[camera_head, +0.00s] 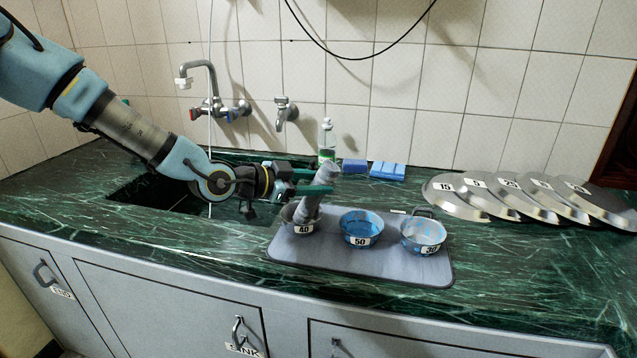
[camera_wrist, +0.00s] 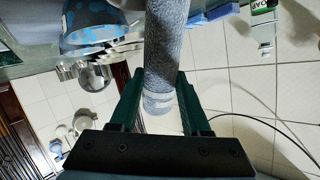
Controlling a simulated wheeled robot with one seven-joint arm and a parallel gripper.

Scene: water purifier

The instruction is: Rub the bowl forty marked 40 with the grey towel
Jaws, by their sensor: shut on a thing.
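The bowl marked 40 (camera_head: 304,228) stands at the left end of a grey mat (camera_head: 400,270) on the counter. My gripper (camera_head: 310,182) is above this bowl, shut on the rolled grey towel (camera_head: 316,195). The towel is tilted, and its lower end reaches into the bowl's mouth. I cannot tell whether it touches the inside wall. In the wrist view the towel (camera_wrist: 168,60) lies between the two green fingers (camera_wrist: 160,95). The towel and gripper hide part of the bowl's rim.
Bowl 50 (camera_head: 361,228) and a bowl marked 30 (camera_head: 423,235), both blue-stained, stand to the right on the mat. Behind are a bottle (camera_head: 327,142) and blue sponges (camera_head: 387,171). Several numbered lids (camera_head: 455,198) lie at right. The sink (camera_head: 160,190) opens at left.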

